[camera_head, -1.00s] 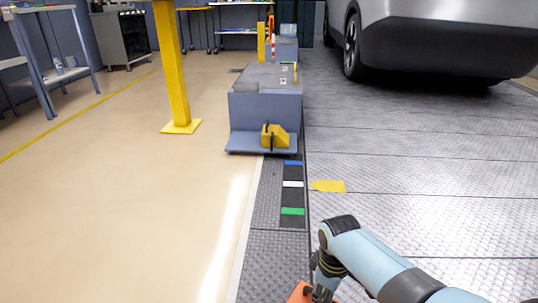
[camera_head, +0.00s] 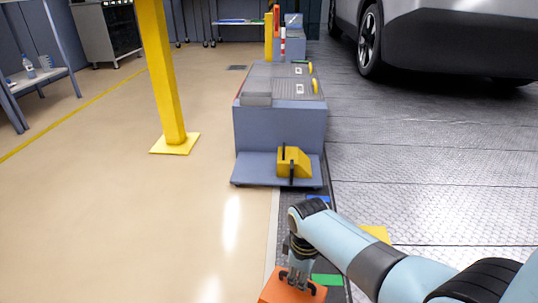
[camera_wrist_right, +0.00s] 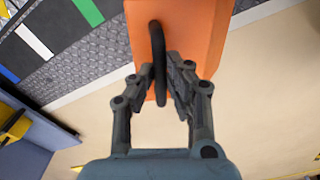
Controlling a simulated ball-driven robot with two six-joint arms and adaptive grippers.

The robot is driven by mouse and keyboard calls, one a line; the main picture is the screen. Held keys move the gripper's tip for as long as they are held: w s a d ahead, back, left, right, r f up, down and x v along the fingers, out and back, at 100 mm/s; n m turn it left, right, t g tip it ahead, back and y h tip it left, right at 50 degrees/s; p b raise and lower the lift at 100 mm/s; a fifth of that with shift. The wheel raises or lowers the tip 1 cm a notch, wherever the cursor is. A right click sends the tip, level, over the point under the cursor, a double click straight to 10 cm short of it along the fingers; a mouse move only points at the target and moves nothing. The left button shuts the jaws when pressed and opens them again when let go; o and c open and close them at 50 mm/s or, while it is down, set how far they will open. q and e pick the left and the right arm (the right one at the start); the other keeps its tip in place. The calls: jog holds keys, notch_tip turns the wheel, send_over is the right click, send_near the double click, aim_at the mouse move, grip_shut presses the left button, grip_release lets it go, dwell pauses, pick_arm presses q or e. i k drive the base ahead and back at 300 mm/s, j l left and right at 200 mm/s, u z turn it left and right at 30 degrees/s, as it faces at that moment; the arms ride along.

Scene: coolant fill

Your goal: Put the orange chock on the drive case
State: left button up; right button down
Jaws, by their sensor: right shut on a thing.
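The orange chock (camera_head: 290,291) hangs from my right gripper (camera_head: 297,275) at the bottom of the head view. In the right wrist view the chock (camera_wrist_right: 198,28) is an orange block with a black loop handle (camera_wrist_right: 158,60). My right gripper (camera_wrist_right: 172,75) is shut on that handle. The drive case (camera_head: 280,128) is a grey-blue box standing ahead, with a low ledge at its front. A yellow chock (camera_head: 293,161) with a black handle sits on that ledge. My left gripper is not in view.
A yellow post (camera_head: 163,75) stands on the floor left of the drive case. A grey car (camera_head: 440,45) is at the upper right. Blue and green marks (camera_head: 327,280) lie on the floor strip.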

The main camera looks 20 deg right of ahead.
aim_at(254, 171)
jog(key=i, duration=1.8)
jog(key=i+z, duration=0.2)
jog(key=z, duration=0.25)
jog(key=i+z, duration=0.15)
jog(key=z, duration=0.3)
jog(key=i+z, duration=0.1)
jog(key=i, duration=0.4)
